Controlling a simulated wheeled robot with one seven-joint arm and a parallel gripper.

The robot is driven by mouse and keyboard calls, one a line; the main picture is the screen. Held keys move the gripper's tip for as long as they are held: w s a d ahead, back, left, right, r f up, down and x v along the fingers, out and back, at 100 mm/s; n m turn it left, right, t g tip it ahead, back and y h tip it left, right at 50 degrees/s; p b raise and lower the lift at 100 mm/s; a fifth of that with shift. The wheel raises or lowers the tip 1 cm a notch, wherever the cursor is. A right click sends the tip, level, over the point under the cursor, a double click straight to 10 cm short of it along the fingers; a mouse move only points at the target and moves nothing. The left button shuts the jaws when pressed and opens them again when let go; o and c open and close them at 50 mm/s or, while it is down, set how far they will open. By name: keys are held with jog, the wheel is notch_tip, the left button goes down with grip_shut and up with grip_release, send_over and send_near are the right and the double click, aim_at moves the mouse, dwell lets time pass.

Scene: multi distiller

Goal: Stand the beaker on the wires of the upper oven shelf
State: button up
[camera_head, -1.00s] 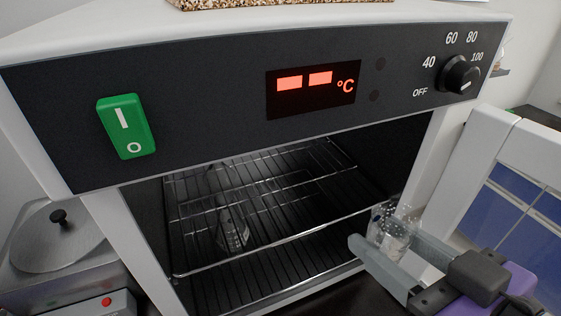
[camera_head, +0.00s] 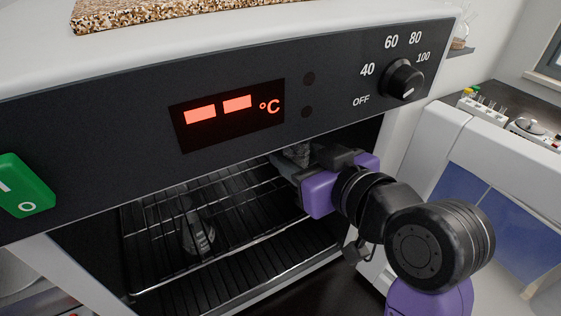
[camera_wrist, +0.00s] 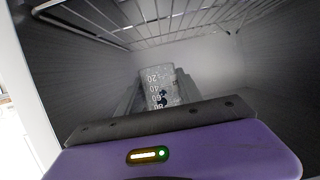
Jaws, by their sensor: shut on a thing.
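The clear beaker (camera_head: 297,153) is held inside the oven mouth, partly hidden under the oven's front panel. My gripper (camera_head: 300,161) is shut on it. In the wrist view the beaker (camera_wrist: 158,84) sits between the two fingers, and its printed scale appears upside down. The upper oven shelf (camera_head: 165,212) is a wire rack left of the gripper in the head view. The wire rack in the wrist view (camera_wrist: 175,22) crosses the top of the picture, apart from the beaker. I cannot tell how high the beaker is above the wires.
A clear flask (camera_head: 197,236) stands inside the oven on the left; which rack bears it is unclear. The oven's front panel (camera_head: 230,110) hangs low over the opening. The rack between flask and beaker looks clear.

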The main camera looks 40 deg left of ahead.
aim_at(281, 179)
jog(key=p+x, duration=0.1)
jog(key=x, duration=0.4)
jog(key=shift+f, duration=0.2)
notch_tip(281, 179, down, 5)
jog(key=shift+r+p, duration=0.25)
jog(key=shift+p, duration=0.35)
jog(key=shift+w+a+f+p, duration=0.1)
jog(key=shift+f+p, duration=0.05)
jog(key=shift+p, duration=0.15)
jog(key=shift+f, duration=0.2)
jog(key=shift+f, duration=0.2)
jog(key=o, duration=1.4)
jog(key=shift+r, duration=0.1)
